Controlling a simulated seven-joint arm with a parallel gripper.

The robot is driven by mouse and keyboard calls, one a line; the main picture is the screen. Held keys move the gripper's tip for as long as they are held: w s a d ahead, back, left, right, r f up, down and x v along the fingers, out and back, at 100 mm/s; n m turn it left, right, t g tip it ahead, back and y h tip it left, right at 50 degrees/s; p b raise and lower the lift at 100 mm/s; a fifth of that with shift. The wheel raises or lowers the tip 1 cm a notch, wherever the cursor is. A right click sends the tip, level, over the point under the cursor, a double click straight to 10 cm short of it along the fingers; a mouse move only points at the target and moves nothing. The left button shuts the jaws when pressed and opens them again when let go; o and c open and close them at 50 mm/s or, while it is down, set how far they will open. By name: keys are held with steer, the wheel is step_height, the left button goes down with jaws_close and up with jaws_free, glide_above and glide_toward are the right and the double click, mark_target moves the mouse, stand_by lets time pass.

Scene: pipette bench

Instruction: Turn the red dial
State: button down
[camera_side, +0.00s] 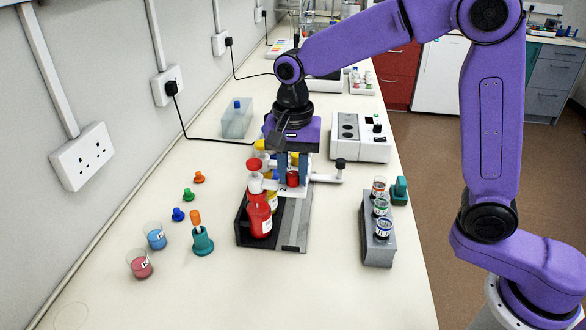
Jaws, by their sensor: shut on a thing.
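My gripper (292,178) points down over the far part of the black dispenser rack (290,232). Its two blue-grey fingers are shut on a small red part, which I take to be the red dial (292,179). The fingers and nearby white parts hide much of it, so its turn angle cannot be read. A red bottle (260,218) with a white and red top (254,164) stands upright at the near end of the rack. Yellow parts (260,146) show behind it, partly hidden by my gripper.
A white arm with a black knob (340,163) sticks out right of my gripper. A grey vial rack (378,250) stands right. Beakers with blue (156,237) and red liquid (139,265) and a teal stand (203,242) are left. The front bench is clear.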

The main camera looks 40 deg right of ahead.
mark_target(294, 174)
steer(key=n, duration=0.6)
steer(key=shift+r, duration=0.1)
steer(key=n, duration=0.6)
steer(key=shift+n, duration=0.3)
stand_by(0.3)
steer(key=c, duration=0.9)
jaws_free()
steer(key=shift+o, duration=0.2)
step_height(294, 174, up, 17)
steer(key=shift+r, duration=0.2)
